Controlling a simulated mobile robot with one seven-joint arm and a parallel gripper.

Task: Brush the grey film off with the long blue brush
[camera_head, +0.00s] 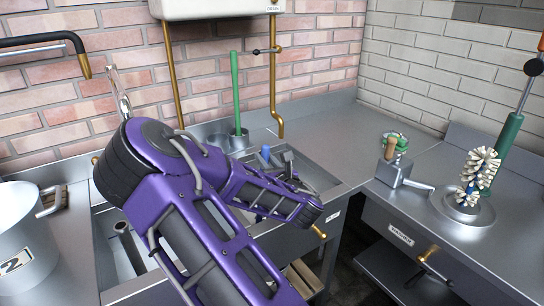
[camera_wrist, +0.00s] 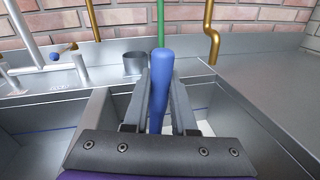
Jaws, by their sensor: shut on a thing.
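My gripper (camera_wrist: 159,98) is shut on a blue handle (camera_wrist: 160,82), which stands nearly upright between the two grey fingers. Its rounded top rises above the fingertips; its lower end is hidden behind the gripper's body. In the head view my gripper (camera_head: 279,157) is over the right sink basin, and the blue handle (camera_head: 265,153) shows only as a small tip. I see no bristles on this handle, so I cannot tell whether it is the long blue brush. I cannot make out the grey film in either view.
A green stick (camera_head: 235,92) stands in a metal cup (camera_wrist: 135,63) behind the sink. A white-bristled brush head (camera_head: 477,176) is over a round dish on the right counter, beside a metal device with a crank (camera_head: 397,171). A large pot (camera_head: 22,245) stands at left.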

